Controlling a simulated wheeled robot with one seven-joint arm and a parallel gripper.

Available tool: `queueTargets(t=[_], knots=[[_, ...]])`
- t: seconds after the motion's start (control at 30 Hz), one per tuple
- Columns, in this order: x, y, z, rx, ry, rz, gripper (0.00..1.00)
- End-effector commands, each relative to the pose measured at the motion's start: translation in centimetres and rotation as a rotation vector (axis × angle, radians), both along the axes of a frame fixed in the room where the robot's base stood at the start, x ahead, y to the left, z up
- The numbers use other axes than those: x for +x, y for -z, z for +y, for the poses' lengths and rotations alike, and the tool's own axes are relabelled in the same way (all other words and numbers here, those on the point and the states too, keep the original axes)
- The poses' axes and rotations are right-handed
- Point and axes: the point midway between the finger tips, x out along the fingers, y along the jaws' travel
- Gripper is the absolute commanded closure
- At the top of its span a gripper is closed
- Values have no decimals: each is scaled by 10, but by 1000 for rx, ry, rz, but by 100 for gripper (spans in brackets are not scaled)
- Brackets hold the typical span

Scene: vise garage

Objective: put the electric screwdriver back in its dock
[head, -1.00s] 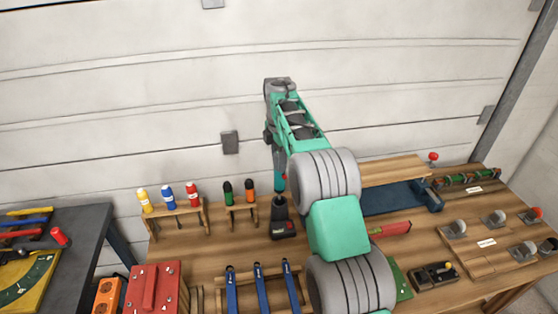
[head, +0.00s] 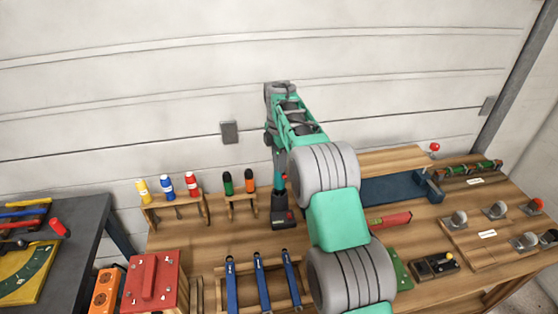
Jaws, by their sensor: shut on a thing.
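The electric screwdriver (head: 280,178) is teal and dark, and hangs upright below my gripper (head: 279,150). My gripper is shut on its upper part; the fingers are small and partly hidden by my arm.
A rack with yellow, blue and red-handled tools (head: 168,198) and one with green and orange handles (head: 240,190) stand left of the dock. Blue clamps (head: 262,285) lie in front. A blue vise (head: 400,190) and a red-handled tool (head: 390,220) are to the right.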

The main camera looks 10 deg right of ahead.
Motion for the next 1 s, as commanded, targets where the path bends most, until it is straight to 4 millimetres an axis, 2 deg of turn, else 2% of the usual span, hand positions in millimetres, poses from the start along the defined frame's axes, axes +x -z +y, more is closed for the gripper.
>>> queueTargets(t=[0.17,0.6,1.0], knots=[[0,1,0,0,0,-2,100],[0,29,0,0,1,0,100],[0,30,0,0,0,-1,100]])
